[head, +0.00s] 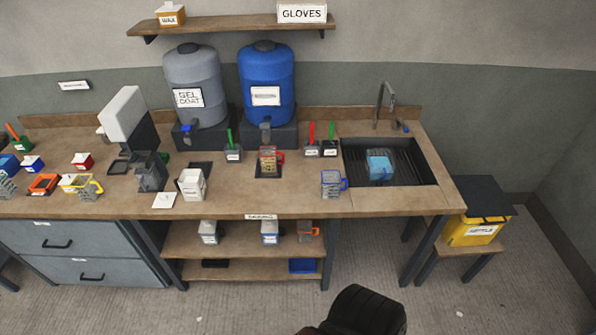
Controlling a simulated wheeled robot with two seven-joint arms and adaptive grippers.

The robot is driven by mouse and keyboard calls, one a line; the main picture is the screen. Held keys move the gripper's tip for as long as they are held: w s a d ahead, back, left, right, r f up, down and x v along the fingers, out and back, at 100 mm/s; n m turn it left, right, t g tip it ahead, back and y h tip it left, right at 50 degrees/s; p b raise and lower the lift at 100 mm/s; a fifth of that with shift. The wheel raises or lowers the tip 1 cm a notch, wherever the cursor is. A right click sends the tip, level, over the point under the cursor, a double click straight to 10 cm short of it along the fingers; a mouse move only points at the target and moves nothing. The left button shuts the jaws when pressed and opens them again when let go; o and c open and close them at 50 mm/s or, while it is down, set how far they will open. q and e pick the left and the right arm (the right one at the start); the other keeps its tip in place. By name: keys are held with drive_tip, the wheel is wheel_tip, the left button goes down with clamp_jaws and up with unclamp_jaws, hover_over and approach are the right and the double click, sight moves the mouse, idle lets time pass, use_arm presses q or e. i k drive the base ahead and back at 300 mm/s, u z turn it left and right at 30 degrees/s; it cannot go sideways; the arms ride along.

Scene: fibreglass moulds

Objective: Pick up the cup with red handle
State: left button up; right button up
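The cup with the red handle (267,161) stands upright on a dark square pad on the workbench (300,201), in front of the blue tank. It is see-through with a red rim, and its red handle points right. Something yellowish shows in or on it. A cup with an orange-red handle (305,231) stands on the shelf under the bench. Neither of my grippers can be made out in the head view.
A cup with a blue handle (331,185) stands to the right, by the sink (418,172). A cup with a yellow handle (84,189) stands at left. A white container (192,186) is left of the red-handled cup. Tanks (267,85) stand behind.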

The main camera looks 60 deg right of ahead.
sight(273, 160)
drive_tip(key=k, duration=0.1)
drive_tip(key=z, duration=1.15)
